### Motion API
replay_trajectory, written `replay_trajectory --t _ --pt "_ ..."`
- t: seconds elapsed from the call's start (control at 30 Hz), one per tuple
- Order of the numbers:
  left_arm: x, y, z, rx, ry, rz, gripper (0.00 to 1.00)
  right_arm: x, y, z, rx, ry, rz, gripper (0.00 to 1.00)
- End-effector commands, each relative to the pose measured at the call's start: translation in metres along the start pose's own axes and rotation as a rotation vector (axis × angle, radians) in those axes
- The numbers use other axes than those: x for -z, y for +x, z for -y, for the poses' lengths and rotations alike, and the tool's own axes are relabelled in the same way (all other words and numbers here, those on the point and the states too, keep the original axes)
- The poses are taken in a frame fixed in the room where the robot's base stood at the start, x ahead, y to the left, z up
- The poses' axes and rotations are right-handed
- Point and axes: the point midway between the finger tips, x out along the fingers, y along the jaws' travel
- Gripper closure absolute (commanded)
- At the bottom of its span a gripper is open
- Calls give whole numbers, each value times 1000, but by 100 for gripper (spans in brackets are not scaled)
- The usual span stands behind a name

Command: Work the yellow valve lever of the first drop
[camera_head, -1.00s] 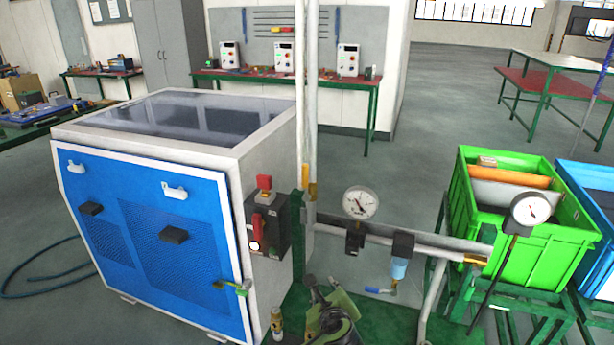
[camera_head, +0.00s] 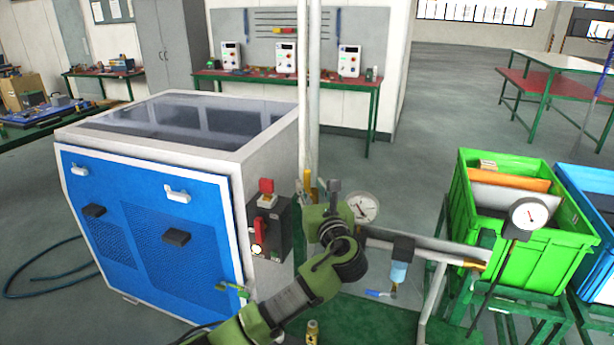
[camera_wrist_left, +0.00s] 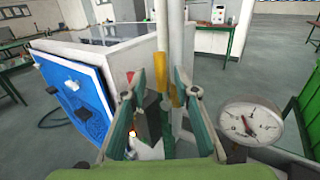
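The yellow valve lever (camera_head: 307,180) of the first drop sits on the vertical white pipe in the head view, just left of and behind my left gripper. In the left wrist view the yellow lever (camera_wrist_left: 174,93) shows between the two fingers, in front of the pipe. My left gripper (camera_head: 322,188) is raised at the pipe, and its wrist hides the pipe's lower part. In the left wrist view my left gripper (camera_wrist_left: 162,82) has its fingers apart, with nothing clearly held. Whether a finger touches the lever cannot be told. My right gripper is not in view.
A blue-fronted machine (camera_head: 150,230) with a red switch (camera_head: 260,228) stands close on the left. A pressure gauge (camera_head: 363,208) and a filter with a blue bowl (camera_head: 398,272) are close on the right. A green crate (camera_head: 545,250) stands farther right.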

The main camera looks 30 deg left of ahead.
Motion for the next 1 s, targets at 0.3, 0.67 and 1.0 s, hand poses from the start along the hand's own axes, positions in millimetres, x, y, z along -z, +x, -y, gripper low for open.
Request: replay_trajectory --t 0.3,0.67,1.0 --pt "-1 42 0 1 0 0 72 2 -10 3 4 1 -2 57" --pt "0 46 0 2 -2 -1 72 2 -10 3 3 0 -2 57" --pt "0 46 1 2 0 0 100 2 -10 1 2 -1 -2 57"
